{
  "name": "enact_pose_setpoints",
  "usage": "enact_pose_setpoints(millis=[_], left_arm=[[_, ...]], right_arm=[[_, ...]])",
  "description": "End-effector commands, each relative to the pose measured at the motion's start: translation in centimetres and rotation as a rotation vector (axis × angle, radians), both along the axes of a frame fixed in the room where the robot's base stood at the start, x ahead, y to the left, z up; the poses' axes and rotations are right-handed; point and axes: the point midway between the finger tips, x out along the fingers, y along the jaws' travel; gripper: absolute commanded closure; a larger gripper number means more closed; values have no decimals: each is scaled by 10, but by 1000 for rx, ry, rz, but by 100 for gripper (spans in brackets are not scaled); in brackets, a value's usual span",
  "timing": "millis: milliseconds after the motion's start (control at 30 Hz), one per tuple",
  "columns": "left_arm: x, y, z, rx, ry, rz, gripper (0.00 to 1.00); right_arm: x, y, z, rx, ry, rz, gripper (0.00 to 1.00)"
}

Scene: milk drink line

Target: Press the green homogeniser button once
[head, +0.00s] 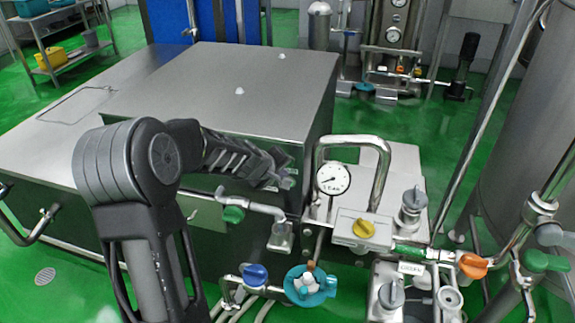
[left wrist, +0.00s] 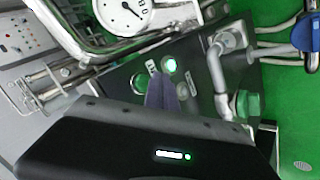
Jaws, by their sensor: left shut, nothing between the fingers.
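In the head view the button is not visible. My right gripper is not in view.
The big steel housing (head: 220,80) is behind my left arm. A dial gauge (head: 333,179) and bent steel pipe (head: 381,170) stand right of the gripper. A green-handled valve (head: 233,214) and blue-handled valve (head: 255,274) are below. Green floor lies open at lower left.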

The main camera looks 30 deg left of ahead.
Motion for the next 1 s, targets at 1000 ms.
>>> enact_pose_setpoints(millis=[1000], left_arm=[[-38, -13, 0, 1, 0, 1, 100]], right_arm=[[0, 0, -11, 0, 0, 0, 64]])
